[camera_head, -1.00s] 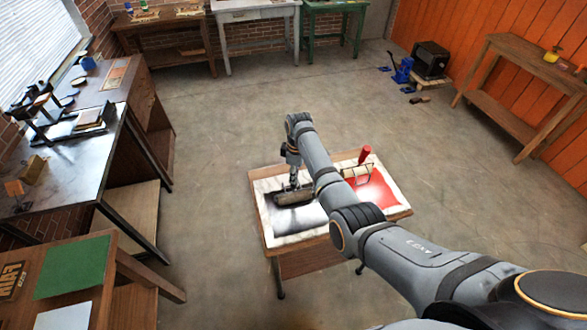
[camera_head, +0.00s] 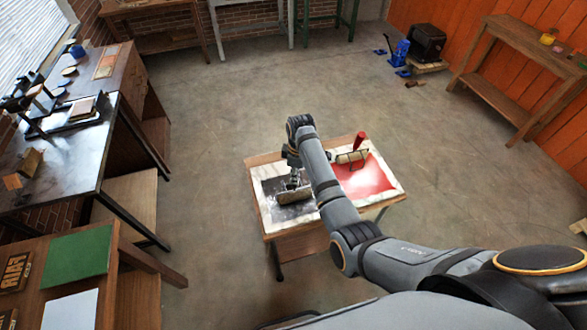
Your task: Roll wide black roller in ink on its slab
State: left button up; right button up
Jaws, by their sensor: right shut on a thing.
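The wide black roller (camera_head: 294,196) lies across the black ink patch (camera_head: 272,188) on the left part of the slab (camera_head: 266,222), on a small wooden table. My right gripper (camera_head: 294,180) is above the roller and shut on it; its fingers are small and partly hidden by my own arm. A second roller with a red handle (camera_head: 359,143) rests at the back of the red ink patch (camera_head: 372,180), right of my arm. My left gripper is not in view.
A dark bench with a press (camera_head: 40,120) stands at the left. A table with a green mat (camera_head: 76,257) is at the lower left. A wooden side table (camera_head: 500,80) stands at the right wall. The floor around the ink table is clear.

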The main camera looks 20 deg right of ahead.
jog(key=shift+s+b, duration=0.4)
jog(key=shift+s, duration=0.4)
dwell(0.9)
jog(key=shift+w, duration=0.1)
jog(key=shift+w+b, duration=0.75)
jog(key=shift+w, duration=1)
